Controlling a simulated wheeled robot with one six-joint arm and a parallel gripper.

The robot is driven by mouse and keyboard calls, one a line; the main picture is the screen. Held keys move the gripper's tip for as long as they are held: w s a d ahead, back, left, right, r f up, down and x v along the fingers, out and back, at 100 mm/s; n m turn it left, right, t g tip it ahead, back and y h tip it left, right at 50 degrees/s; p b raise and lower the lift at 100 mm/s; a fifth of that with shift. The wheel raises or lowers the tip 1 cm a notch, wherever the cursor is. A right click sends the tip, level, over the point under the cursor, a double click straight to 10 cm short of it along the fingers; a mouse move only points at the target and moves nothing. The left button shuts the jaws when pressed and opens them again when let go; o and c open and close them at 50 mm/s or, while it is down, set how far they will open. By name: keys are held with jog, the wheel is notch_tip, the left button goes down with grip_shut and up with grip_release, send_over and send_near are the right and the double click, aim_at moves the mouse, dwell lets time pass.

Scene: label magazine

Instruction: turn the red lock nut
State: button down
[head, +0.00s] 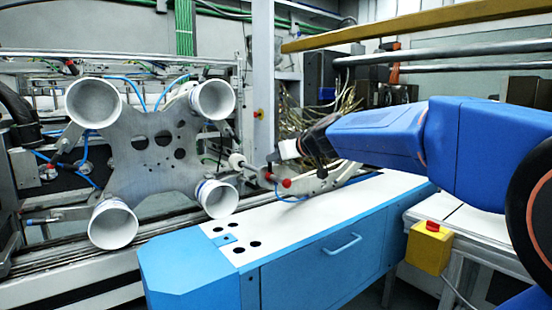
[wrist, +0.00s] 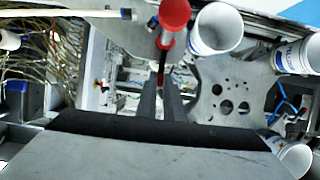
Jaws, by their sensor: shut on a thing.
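My gripper (head: 272,166) reaches in from the right, beside the grey plate that carries the white cups. The nut is small and partly hidden by the fingers. It also shows in the head view (head: 268,176), just below the fingertips. A red ball knob (wrist: 174,13) is close by the nut, and it shows in the head view (head: 287,183) to the right of it. The nut's turn angle cannot be made out.
The grey plate (head: 125,165) bears several white cups, the nearest at lower right (head: 217,198). A blue cabinet with a white top (head: 300,215) stands below my gripper. Loose cables (head: 335,110) hang behind. A yellow box with a red button (head: 431,248) is at the right.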

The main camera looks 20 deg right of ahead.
jog(key=shift+f, duration=0.1)
jog(key=c, duration=1.9)
grip_release()
jog(key=shift+o, duration=0.2)
jog(key=shift+s, duration=0.1)
jog(key=v, duration=1.7)
jog(key=shift+r, duration=0.2)
jog(key=s+a+f+m+g+h, duration=0.1)
jog(key=s+a+f+g, duration=0.2)
jog(key=s+f, duration=0.55)
jog(key=s+a+f+m+g, duration=0.1)
jog(key=s+a+f+g, duration=0.15)
jog(key=s+f, duration=0.65)
jog(key=s+d+f+m+g+h, duration=0.1)
jog(key=s+f, duration=0.3)
jog(key=f, duration=0.4)
jog(key=s+d+f+g+h, duration=0.1)
jog(key=s+f+h, duration=0.1)
jog(key=s+f, duration=0.3)
notch_tip(320, 180, down, 5)
jog(key=shift+d+r+m+g, duration=0.2)
jog(key=shift+d+m+g, duration=0.05)
jog(key=shift+m+g, duration=0.15)
